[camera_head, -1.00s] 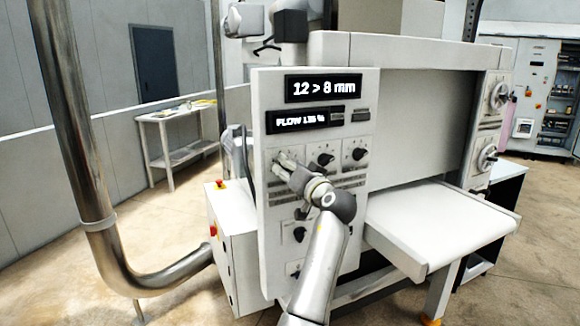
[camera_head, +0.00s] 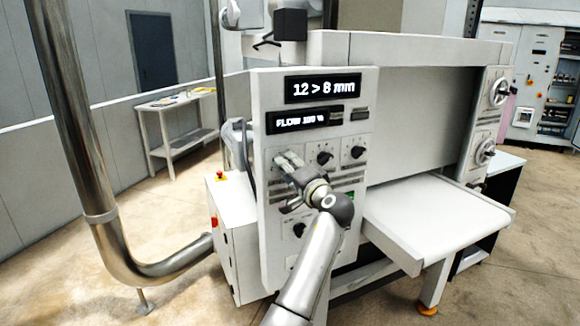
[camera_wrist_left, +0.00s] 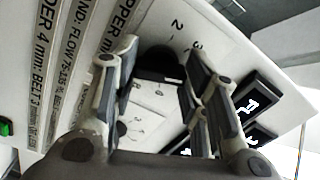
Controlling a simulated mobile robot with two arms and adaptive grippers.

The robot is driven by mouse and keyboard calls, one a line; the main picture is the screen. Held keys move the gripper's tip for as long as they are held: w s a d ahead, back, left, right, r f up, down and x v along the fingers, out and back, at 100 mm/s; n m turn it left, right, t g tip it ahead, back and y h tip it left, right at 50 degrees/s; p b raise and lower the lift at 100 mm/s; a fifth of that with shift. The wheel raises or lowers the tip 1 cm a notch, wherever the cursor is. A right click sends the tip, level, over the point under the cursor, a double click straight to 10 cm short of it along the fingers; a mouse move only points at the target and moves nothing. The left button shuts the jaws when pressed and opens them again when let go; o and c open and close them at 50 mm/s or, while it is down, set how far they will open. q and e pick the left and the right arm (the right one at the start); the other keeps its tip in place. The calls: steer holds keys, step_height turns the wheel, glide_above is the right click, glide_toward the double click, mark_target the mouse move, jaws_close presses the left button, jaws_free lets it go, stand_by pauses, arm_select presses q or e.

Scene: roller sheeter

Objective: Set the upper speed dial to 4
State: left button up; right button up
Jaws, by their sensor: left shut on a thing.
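The upper speed dial (camera_wrist_left: 160,65) is a dark knob on the pale control panel (camera_head: 315,235). In the left wrist view it sits between my fingers, with printed figures 2 and 3 beside it. Its pointer is hidden, so I cannot read its setting. My left gripper (camera_head: 284,163) is at the panel's upper left dial in the head view and hides most of it. Its fingers also show in the left wrist view (camera_wrist_left: 163,75), closed around the knob. My right gripper is not in view.
Two other dials, a middle one (camera_head: 325,155) and a right one (camera_head: 355,152), sit close beside my gripper. A lower dial (camera_head: 298,230) is below. The upper display (camera_head: 322,88) reads 12 > 8 mm; a flow display (camera_head: 297,120) is under it. A white belt table (camera_head: 440,225) projects at right.

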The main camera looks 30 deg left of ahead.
arm_select(q)
steer(key=shift+r, duration=0.1)
stand_by(0.4)
steer(key=o, duration=1)
steer(key=v, duration=1.2)
steer(key=shift+a, duration=0.1)
